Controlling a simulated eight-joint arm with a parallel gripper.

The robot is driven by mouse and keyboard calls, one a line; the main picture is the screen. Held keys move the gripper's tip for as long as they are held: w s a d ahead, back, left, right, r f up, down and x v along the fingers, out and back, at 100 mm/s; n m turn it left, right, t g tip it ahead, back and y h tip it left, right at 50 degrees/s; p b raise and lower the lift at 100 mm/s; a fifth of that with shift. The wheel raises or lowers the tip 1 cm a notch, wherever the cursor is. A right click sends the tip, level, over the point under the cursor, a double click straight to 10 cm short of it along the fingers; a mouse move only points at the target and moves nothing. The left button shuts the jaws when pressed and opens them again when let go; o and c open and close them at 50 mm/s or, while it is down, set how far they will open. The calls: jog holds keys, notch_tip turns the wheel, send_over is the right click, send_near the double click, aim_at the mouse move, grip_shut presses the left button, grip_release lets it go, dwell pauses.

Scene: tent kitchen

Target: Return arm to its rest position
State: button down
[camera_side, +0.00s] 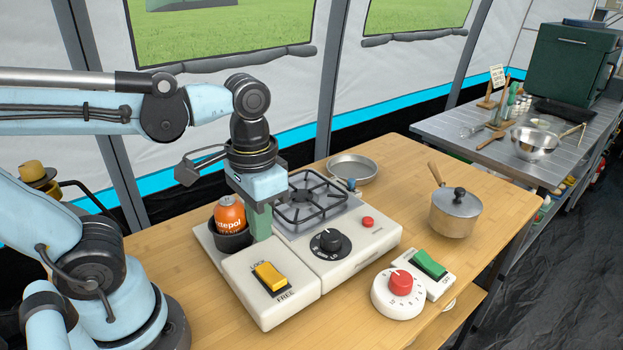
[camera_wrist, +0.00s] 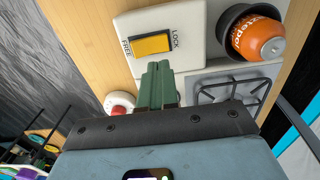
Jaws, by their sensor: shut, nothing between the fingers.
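My gripper (camera_side: 262,222) points down over the stove unit, beside the orange can, with its green fingers closed together and nothing between them. The closed fingers also show in the wrist view (camera_wrist: 157,84). The orange can (camera_side: 230,215) sits in a black round holder (camera_side: 232,243) on the left of the unit, just left of my fingers. In the wrist view the can (camera_wrist: 258,38) is at the upper right. The yellow LOCK/FREE switch (camera_side: 270,276) is on the white panel in front of my gripper. Whether my fingertips touch the panel is hard to tell.
The stove's burner grate (camera_side: 309,196) and black knob (camera_side: 329,243) are right of my gripper. A shallow pan (camera_side: 352,167), a lidded pot (camera_side: 455,210), a red dial (camera_side: 400,283) and a green switch (camera_side: 429,264) stand farther right. A grey side table (camera_side: 440,135) holds cookware. Free air is above the stove.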

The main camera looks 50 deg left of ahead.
jog(key=shift+w+a+f+t, duration=0.15)
jog(key=shift+w+f+t, duration=0.05)
jog(key=shift+w+t, duration=0.1)
jog(key=w+a+t, duration=0.2)
jog(key=w+t, duration=0.4)
jog(key=shift+a+t, duration=0.3)
jog(key=shift+a, duration=0.1)
dwell(0.4)
